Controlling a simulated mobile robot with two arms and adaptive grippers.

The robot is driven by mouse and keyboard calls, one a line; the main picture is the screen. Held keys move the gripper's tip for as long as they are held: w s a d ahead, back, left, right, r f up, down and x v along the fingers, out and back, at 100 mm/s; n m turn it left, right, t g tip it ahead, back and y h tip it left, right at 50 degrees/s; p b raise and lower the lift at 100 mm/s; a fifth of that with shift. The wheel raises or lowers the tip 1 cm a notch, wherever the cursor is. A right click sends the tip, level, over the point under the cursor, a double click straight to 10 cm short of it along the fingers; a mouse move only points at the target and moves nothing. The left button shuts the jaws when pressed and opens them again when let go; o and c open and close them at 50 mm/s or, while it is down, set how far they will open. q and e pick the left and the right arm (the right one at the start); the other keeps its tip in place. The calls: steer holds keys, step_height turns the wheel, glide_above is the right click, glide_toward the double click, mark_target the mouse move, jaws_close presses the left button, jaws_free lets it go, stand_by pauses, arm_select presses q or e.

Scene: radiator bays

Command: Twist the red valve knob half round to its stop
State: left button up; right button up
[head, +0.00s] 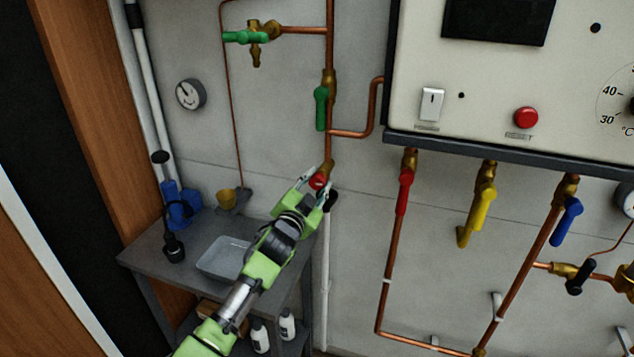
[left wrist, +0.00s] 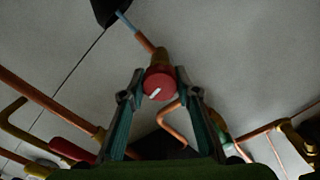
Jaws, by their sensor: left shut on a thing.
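The red valve knob (head: 318,181) sits on a brass valve at the lower end of a vertical copper pipe. In the left wrist view the round red knob (left wrist: 159,83) lies between my two fingertips, with a white mark on its face running slantwise. My left gripper (head: 319,186) is shut on the knob, one finger on each side. It also shows in the left wrist view (left wrist: 159,88). The knob's sides are partly hidden by the fingers. My right gripper is in neither view.
A grey bench (head: 150,253) with a grey tray (head: 222,258) stands below at the left. A control box (head: 455,90) hangs at the upper right. Red (head: 404,190), yellow (head: 476,215) and blue (head: 566,222) lever handles hang under it. A green lever (head: 321,108) is above the knob.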

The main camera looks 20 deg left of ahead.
arm_select(q)
steer(key=shift+m, duration=0.6)
steer(key=o, duration=1.1)
steer(key=shift+s, duration=0.1)
steer(key=s, duration=1.1)
steer(key=shift+s+a, duration=0.2)
steer(key=shift+s, duration=0.2)
